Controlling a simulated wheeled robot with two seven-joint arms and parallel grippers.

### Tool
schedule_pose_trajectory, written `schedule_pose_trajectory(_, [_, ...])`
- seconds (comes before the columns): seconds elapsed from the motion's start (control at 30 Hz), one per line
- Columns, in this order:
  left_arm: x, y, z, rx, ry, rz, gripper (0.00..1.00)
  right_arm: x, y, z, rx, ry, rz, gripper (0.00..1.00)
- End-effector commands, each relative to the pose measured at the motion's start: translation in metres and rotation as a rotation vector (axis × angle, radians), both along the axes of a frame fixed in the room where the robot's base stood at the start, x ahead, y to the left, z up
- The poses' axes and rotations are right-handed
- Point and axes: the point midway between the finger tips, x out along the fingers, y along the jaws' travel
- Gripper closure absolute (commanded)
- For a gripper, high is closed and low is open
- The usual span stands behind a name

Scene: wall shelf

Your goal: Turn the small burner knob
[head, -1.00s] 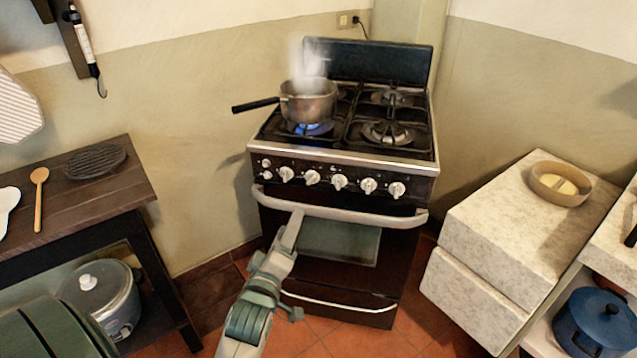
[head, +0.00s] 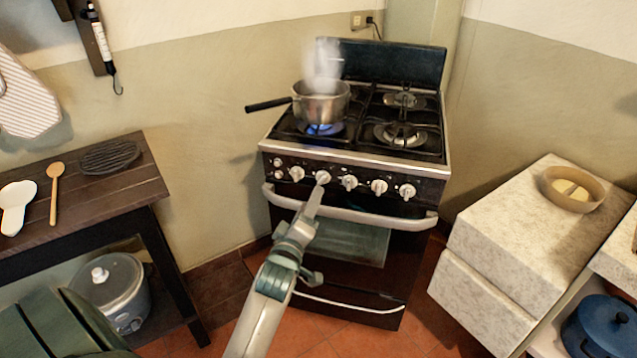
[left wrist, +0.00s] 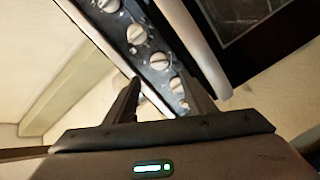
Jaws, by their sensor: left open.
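The stove (head: 342,210) has a row of several light knobs on its dark front panel, with two smaller buttons at the left end. My left gripper (head: 318,192) reaches up to the panel, its tip just below the second large knob (head: 322,177) from the left. The left wrist view shows the gripper (left wrist: 158,80) open, with the knob row (left wrist: 160,61) running past its fingertips and a knob (left wrist: 176,85) showing between the fingers. I cannot tell whether it touches any knob, nor which knob is for the small burner. My right gripper is not in view.
A steaming pot (head: 321,103) sits over a blue flame (head: 320,129) at the front left burner, its handle pointing left. An oven handle bar (head: 360,213) juts out below the knobs. A wooden table (head: 120,183) stands left, a stone counter (head: 500,215) right.

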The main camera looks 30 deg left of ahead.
Motion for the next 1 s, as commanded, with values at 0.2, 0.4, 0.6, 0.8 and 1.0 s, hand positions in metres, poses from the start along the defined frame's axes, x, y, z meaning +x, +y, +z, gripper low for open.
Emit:
schedule_pose_trajectory(0.2, [0.039, 0.013, 0.001, 0.001, -0.001, -0.001, 0.50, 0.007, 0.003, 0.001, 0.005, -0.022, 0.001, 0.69])
schedule_pose_trajectory(0.4, [0.067, 0.022, 0.001, 0.001, -0.001, 0.000, 0.50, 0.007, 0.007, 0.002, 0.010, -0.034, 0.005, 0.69])
schedule_pose_trajectory(0.6, [0.081, 0.027, 0.000, 0.000, -0.001, 0.000, 0.50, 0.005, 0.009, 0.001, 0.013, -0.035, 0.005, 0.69])
schedule_pose_trajectory(0.8, [0.084, 0.027, 0.000, 0.001, 0.000, 0.000, 0.50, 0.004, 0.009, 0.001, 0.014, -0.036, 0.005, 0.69])
schedule_pose_trajectory(1.0, [0.083, 0.027, 0.000, 0.000, 0.000, 0.000, 0.60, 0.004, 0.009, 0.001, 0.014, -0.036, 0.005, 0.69])
